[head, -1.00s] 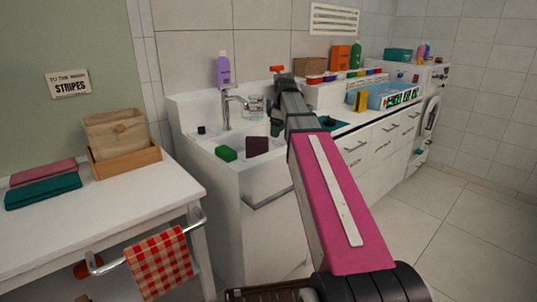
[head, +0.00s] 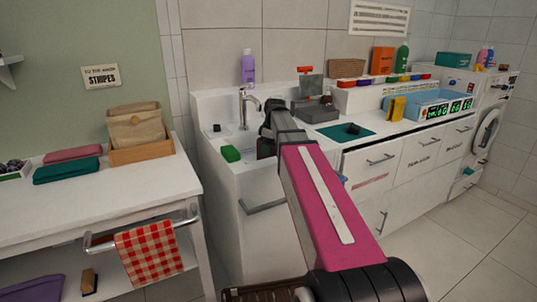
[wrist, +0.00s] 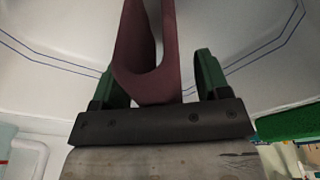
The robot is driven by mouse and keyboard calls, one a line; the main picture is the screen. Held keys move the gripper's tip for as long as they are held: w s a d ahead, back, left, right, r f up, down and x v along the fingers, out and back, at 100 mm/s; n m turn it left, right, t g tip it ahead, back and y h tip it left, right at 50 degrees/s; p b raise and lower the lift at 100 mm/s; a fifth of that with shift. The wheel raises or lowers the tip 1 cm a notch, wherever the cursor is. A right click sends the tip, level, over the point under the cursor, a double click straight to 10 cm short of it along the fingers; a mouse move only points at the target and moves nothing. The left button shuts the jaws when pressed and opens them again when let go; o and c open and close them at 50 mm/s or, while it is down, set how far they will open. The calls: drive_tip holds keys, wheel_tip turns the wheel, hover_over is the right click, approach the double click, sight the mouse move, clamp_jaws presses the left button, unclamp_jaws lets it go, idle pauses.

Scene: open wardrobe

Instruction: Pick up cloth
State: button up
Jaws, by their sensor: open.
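A maroon cloth (wrist: 150,80) stands upright between the two green fingers of my gripper (wrist: 158,76) in the wrist view. The gripper is open, with a visible gap on the right side of the cloth; contact on the left is unclear. In the head view, the maroon cloth (head: 266,148) is at the white sink basin, mostly hidden behind my gripper (head: 268,128). Other cloths show: a red-and-white checked one (head: 150,254) hangs on a rail, and folded pink (head: 73,154) and teal (head: 66,171) ones lie on the left table.
A green sponge (head: 230,153) lies on the sink's left side, near the faucet (head: 244,108). It also shows in the wrist view (wrist: 285,122). A purple bottle (head: 248,68) stands behind. A grey box (head: 318,112) and a teal mat (head: 345,132) are on the right counter.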

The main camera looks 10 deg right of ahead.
drive_tip(key=shift+f, duration=0.1)
idle(0.3)
drive_tip(key=shift+d, duration=0.1)
drive_tip(key=c, duration=1.1)
